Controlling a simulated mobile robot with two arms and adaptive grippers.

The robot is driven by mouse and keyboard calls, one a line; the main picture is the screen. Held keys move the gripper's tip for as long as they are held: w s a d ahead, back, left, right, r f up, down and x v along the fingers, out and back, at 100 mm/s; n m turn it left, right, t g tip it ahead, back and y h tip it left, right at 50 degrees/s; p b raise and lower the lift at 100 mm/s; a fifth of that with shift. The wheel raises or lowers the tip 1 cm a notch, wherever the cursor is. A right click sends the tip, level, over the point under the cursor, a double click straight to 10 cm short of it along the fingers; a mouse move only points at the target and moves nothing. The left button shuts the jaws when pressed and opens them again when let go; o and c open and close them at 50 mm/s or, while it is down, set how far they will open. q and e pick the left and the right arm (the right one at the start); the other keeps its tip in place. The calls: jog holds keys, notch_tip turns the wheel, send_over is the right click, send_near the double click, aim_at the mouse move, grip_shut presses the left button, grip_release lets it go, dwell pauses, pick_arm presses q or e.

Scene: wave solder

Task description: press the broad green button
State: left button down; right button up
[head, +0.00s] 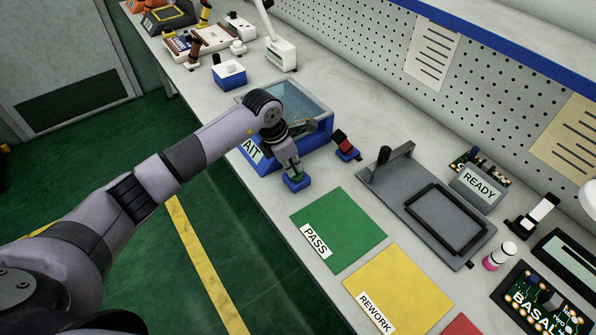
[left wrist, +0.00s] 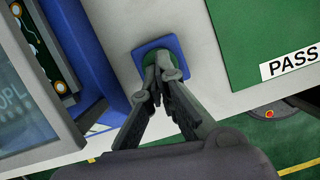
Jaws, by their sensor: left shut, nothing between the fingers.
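The broad green button (left wrist: 149,59) sits on a square blue base (left wrist: 192,48) near the bench's front edge, and my fingertips partly cover it in the left wrist view. The blue base also shows in the head view (head: 297,185). My left gripper (head: 292,172) points down over the button with its fingers shut and empty. In the left wrist view the closed fingertips (left wrist: 159,78) overlap the button's lower part. I cannot tell whether they touch it or whether it is pushed down. My right gripper is not in view.
A blue bin (head: 318,139) stands just behind my left gripper. A red switch on a blue base (head: 345,146) is to the right. The flat green PASS mat (head: 345,228) and yellow REWORK mat (head: 405,290) lie nearer. A grey fixture (head: 385,190) stands beyond them.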

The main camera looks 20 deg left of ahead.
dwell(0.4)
pick_arm(q)
jog(key=shift+r+p, duration=1.85)
jog(key=shift+r, duration=1.05)
jog(key=v, duration=1.2)
